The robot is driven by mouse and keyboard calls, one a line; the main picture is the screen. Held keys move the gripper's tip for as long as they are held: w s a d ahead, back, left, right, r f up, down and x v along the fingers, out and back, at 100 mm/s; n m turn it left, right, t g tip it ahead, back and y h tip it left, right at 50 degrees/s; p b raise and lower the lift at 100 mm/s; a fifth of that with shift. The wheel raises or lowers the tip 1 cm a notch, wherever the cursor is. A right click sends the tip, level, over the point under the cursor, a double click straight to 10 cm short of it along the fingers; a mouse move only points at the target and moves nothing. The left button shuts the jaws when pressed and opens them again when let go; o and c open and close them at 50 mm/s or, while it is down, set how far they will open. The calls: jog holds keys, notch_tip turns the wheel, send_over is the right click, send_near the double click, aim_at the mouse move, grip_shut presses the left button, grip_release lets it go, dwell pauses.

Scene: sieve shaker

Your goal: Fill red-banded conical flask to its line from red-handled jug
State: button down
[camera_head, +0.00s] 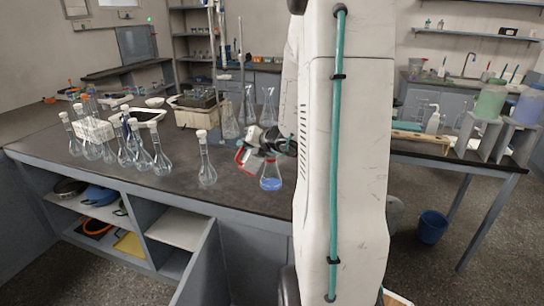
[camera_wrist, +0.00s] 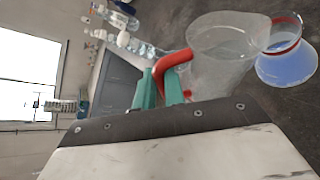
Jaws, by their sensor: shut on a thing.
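The red-banded conical flask (camera_wrist: 287,66) stands upright on the dark bench at the right of the wrist view, with blue liquid in its lower body. The same flask (camera_head: 271,183) shows in the head view just below my gripper (camera_head: 254,148). The clear jug (camera_wrist: 222,40) is held over the bench beside the flask, its rim overlapping the flask's mouth in the wrist view. My gripper (camera_wrist: 160,90) is shut on its red handle (camera_wrist: 172,62). No blue liquid is visible in the jug. Whether liquid is flowing, and the fill line, I cannot make out.
A stoppered flask (camera_head: 206,168) stands left of the conical flask, with several more (camera_head: 140,150) farther left. Clear flasks and a metal stand (camera_head: 241,70) are behind my gripper. My white arm hides the bench to the right. The bench's front edge (camera_head: 150,188) is close.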

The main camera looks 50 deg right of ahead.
jog(key=shift+s+d+r+m+y+p, duration=0.1)
jog(key=shift+d+r+m+y+p, duration=0.3)
jog(key=shift+r, duration=0.2)
jog(key=shift+s+d+r+m+y+p, duration=0.1)
jog(key=shift+d+r+m+y+p, duration=0.25)
jog(key=shift+d+r+m, duration=0.2)
dwell(3.2)
